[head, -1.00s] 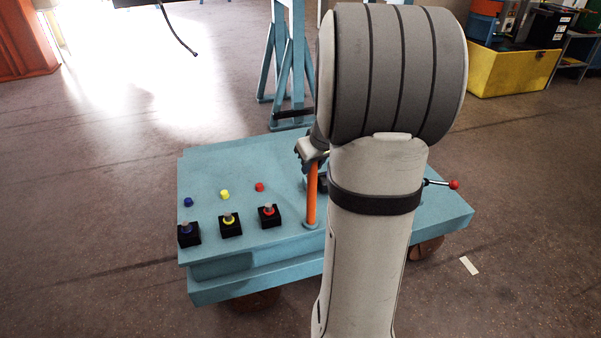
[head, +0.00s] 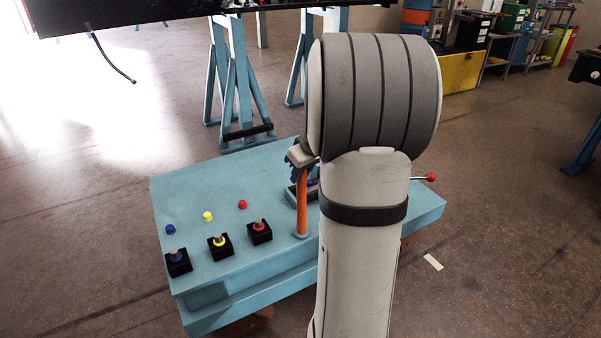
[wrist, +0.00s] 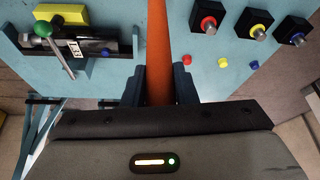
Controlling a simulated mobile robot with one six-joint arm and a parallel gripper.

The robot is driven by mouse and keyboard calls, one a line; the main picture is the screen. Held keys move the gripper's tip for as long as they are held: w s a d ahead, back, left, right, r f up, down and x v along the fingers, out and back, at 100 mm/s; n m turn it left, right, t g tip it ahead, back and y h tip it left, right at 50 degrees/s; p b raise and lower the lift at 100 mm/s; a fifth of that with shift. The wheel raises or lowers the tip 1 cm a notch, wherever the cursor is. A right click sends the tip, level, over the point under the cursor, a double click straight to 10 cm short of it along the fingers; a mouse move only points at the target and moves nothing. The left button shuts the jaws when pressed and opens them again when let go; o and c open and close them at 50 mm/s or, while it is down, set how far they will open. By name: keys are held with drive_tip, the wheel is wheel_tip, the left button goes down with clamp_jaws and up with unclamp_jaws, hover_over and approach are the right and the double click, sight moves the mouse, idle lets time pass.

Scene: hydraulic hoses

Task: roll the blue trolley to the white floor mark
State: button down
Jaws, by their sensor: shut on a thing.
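The blue trolley (head: 235,185) stands in front of me, its flat top partly hidden behind my arm. An orange upright handle (head: 301,205) rises from its top. My gripper (head: 300,155) is shut on this handle; in the wrist view my two dark fingers (wrist: 158,85) lie on either side of the orange handle (wrist: 160,40). A small white floor mark (head: 433,262) lies on the floor to the right of the trolley, apart from it.
The trolley top carries black blocks with blue, yellow and red fittings (head: 218,243), matching caps and a red-knobbed lever (head: 430,177). Blue trestles (head: 235,90) under a dark bench stand close behind the trolley. Floor at right is open.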

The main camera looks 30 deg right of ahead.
drive_tip(key=c, duration=1.2)
unclamp_jaws()
drive_tip(key=shift+w, duration=0.1)
drive_tip(key=shift+o, duration=0.2)
drive_tip(key=p+v, duration=0.2)
drive_tip(key=v, duration=0.5)
drive_tip(key=shift+s+r, duration=0.25)
drive_tip(key=shift+r, duration=0.1)
drive_tip(key=s+a+r+g+p, duration=0.1)
drive_tip(key=s+a+r+p, duration=0.7)
drive_tip(key=a+r+p, duration=0.3)
drive_tip(key=s+a+r+m+p, duration=0.1)
drive_tip(key=s+a+r+p, duration=0.8)
drive_tip(key=p, duration=0.5)
drive_tip(key=a+r, duration=0.2)
drive_tip(key=a, duration=0.1)
drive_tip(key=shift+s+a+g+h, duration=0.25)
drive_tip(key=shift+s+g+h, duration=0.05)
drive_tip(key=shift+s+g, duration=0.1)
